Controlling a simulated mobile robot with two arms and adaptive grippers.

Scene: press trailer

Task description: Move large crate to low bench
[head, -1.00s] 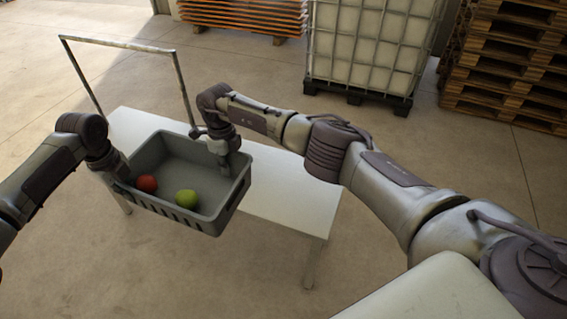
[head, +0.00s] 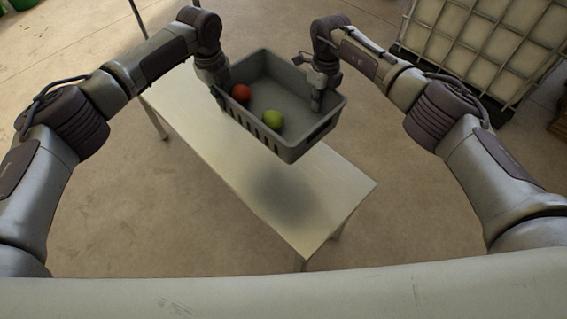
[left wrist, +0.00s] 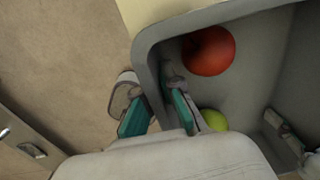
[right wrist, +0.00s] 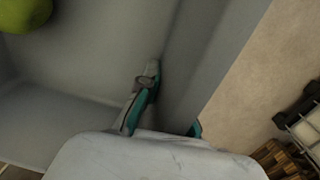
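The large grey crate (head: 290,143) is held in the air over the bench, with its shadow on the bench top. A red apple-like fruit (head: 241,92) and a green one (head: 273,119) lie inside it. My left gripper (head: 222,88) is at the crate's left wall; in the left wrist view its fingers (left wrist: 160,108) straddle the wall, one inside and one outside. My right gripper (head: 316,103) is at the opposite wall; in the right wrist view one finger (right wrist: 140,105) is inside and the other is mostly hidden behind the wall. The low white bench (head: 325,199) stands below.
A caged white container (head: 490,45) stands at the back right. The concrete floor (head: 180,215) around the bench is clear. A green object (head: 20,4) is at the far left corner.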

